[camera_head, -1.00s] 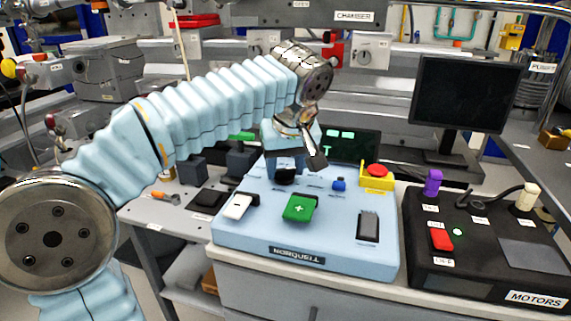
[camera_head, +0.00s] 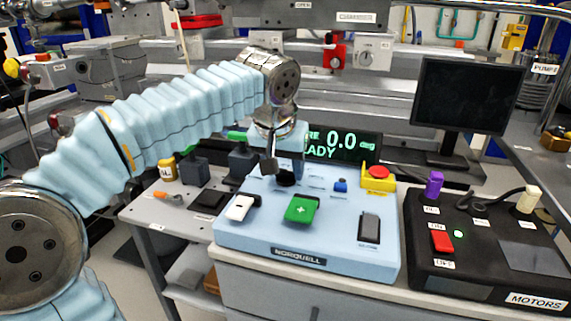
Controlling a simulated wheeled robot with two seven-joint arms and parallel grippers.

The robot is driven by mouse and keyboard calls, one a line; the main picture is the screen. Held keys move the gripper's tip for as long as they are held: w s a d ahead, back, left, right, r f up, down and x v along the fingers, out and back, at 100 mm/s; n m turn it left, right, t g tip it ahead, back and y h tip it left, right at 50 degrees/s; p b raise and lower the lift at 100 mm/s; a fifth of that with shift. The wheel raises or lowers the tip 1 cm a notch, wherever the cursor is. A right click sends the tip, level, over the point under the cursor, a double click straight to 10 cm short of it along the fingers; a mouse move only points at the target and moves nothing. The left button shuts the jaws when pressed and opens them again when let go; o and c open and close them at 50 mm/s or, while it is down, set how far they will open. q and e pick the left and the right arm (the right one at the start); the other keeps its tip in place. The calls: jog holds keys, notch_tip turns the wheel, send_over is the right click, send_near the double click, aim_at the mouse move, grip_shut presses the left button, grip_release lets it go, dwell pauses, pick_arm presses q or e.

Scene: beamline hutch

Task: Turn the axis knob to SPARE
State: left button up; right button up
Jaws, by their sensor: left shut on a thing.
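The axis knob (camera_head: 286,179) is a dark round knob at the back left of the light blue console (camera_head: 340,250), partly hidden by my gripper. My left gripper (camera_head: 284,165) comes down over it from above and is shut on it. One dark finger shows left of the knob; the other finger is hard to make out. The knob's pointer and its SPARE mark are too small or hidden to read. The display (camera_head: 345,147) behind the console shows green "0.0 deg" and partly hidden text ending in "ADY". My right gripper is not in view.
The console also bears a white switch (camera_head: 238,207), a green cover (camera_head: 301,209), a small blue knob (camera_head: 340,185), a red button on a yellow base (camera_head: 378,173) and a dark rocker (camera_head: 369,228). A black MOTORS box (camera_head: 480,285) stands at the right; a monitor (camera_head: 465,95) stands behind.

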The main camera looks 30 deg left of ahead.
pick_arm(q)
jog(key=shift+a+m+h, duration=0.1)
jog(key=shift+m+h, duration=0.2)
jog(key=shift+m, duration=0.6)
jog(key=o, duration=1.1)
jog(key=shift+c, duration=0.2)
jog(key=p+v, duration=0.2)
jog(key=v, duration=1.1)
jog(key=shift+s+r+p, duration=0.3)
jog(key=shift+r+p, duration=0.05)
